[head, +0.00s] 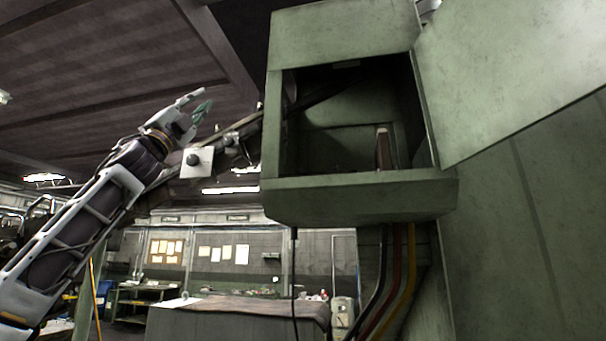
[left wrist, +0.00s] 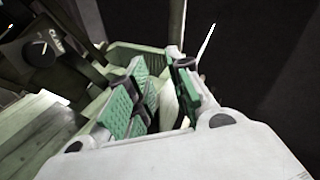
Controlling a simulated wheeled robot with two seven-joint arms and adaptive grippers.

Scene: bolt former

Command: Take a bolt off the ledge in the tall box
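The tall green box (head: 340,35) stands open-fronted, high at the right of centre in the head view. Inside its dark opening, an upright brownish tapered piece (head: 383,150) shows above the front sill; I cannot tell whether it is a bolt. No bolt is clearly recognisable. My left gripper (head: 197,104) is raised in the air left of the box, outside its opening and apart from it. My right gripper is not in view.
The box's door (head: 505,75) hangs open to the right. A white plate with a black knob (head: 196,161) sits between my left arm and the box. Hoses (head: 390,280) run below the box. A workbench (head: 235,312) stands further back.

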